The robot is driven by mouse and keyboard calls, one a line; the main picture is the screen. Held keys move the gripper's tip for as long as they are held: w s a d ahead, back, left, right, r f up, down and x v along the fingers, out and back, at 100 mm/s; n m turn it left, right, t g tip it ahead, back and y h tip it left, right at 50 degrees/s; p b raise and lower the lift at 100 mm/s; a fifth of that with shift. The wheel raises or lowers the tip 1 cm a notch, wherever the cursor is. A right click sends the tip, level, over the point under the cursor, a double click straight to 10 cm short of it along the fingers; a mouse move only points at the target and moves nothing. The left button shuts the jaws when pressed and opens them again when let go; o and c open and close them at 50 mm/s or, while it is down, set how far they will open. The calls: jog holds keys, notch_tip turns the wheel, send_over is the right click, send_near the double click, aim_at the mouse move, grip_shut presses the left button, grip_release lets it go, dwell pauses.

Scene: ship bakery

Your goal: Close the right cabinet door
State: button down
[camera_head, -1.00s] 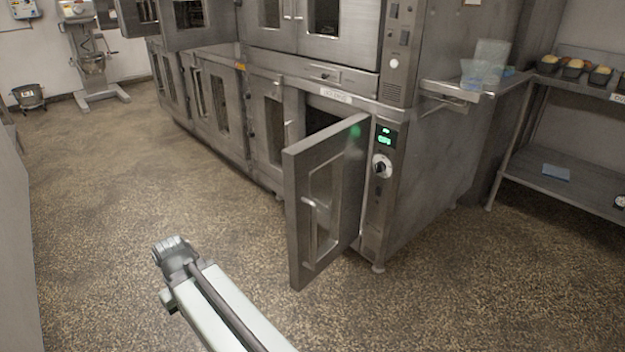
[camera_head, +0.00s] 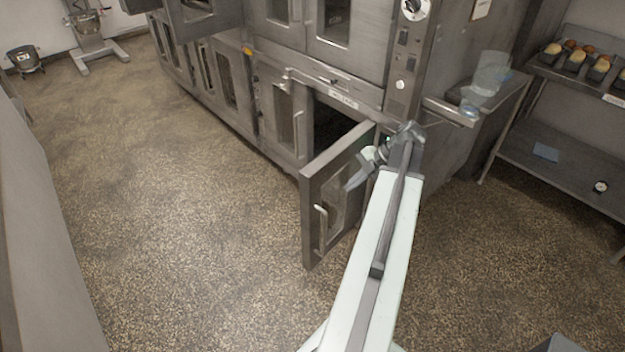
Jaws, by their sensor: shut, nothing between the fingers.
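The right cabinet door (camera_head: 311,215) is a grey metal oven door with a window and a bar handle (camera_head: 322,226). It stands wide open, jutting out toward me from the lower oven, with its hinge side at the right by the control column. Behind its top edge the dark oven opening (camera_head: 333,125) shows. My gripper (camera_head: 354,182) is shut and empty, pointing down and left.
The closed left door (camera_head: 283,118) of the same oven is beside the opening. At the right are a side shelf with a clear container (camera_head: 490,75) and a metal rack (camera_head: 560,165) with bread tins. The floor (camera_head: 180,220) in front and left is clear.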

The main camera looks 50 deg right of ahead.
jog(key=b, duration=0.8)
send_near(312, 203)
jog(key=f, duration=0.1)
jog(key=a+f, duration=0.1)
jog(key=f, duration=0.2)
jog(key=shift+w+a, duration=0.35)
jog(key=shift+w, duration=0.65)
jog(key=shift+w+a, duration=0.1)
jog(key=shift+a, duration=0.05)
